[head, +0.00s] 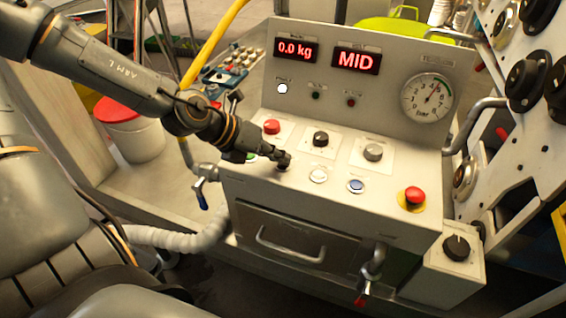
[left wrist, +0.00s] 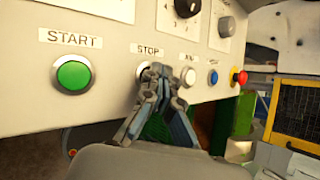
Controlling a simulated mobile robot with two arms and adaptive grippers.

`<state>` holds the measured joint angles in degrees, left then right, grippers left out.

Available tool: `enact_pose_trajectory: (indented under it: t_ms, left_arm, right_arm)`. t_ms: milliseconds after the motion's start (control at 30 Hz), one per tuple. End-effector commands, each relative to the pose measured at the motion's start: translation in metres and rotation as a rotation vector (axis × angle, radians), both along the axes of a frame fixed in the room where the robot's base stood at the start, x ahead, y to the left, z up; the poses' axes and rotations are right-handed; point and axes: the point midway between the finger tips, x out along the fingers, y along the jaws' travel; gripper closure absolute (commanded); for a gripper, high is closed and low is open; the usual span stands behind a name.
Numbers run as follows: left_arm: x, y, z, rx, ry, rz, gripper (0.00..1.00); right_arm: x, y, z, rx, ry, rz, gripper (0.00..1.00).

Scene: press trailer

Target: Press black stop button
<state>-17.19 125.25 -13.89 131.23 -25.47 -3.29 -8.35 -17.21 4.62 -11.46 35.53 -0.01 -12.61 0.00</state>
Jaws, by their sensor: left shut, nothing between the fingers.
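The stop button sits on the sloping front of the grey console, under the STOP label (left wrist: 148,49) in the left wrist view. The fingertips cover most of it, and only part of its pale ring shows. My left gripper (left wrist: 157,78) is shut and empty, with its tips over the button. In the head view the left gripper (head: 285,160) reaches in from the left, and its tips are at or just above the button. I cannot tell whether they touch it or whether it is pushed in. My right gripper is not in view.
The green start button (left wrist: 73,74) is left of the tips. A white button (head: 318,176), a blue button (head: 356,185) and a red mushroom button (head: 414,195) run to the right. Behind are a black selector (head: 320,138) and a grey knob (head: 373,151). The display (head: 356,61) reads MID.

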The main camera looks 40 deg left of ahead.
Motion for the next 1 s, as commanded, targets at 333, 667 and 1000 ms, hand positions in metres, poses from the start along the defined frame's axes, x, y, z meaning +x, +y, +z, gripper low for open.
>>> enact_pose_trajectory:
  t_ms: [333,667,1000]
  left_arm:
    - [0.0,0.0,0.015,0.0,0.0,0.0,1.0]
    - [0.0,0.0,0.017,0.0,0.0,0.0,1.0]
    - [0.0,0.0,0.049,0.001,-0.001,0.0,1.0]
  right_arm:
    - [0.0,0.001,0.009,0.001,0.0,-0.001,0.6]
    - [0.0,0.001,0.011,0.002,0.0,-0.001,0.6]
    - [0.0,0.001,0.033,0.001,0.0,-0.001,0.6]
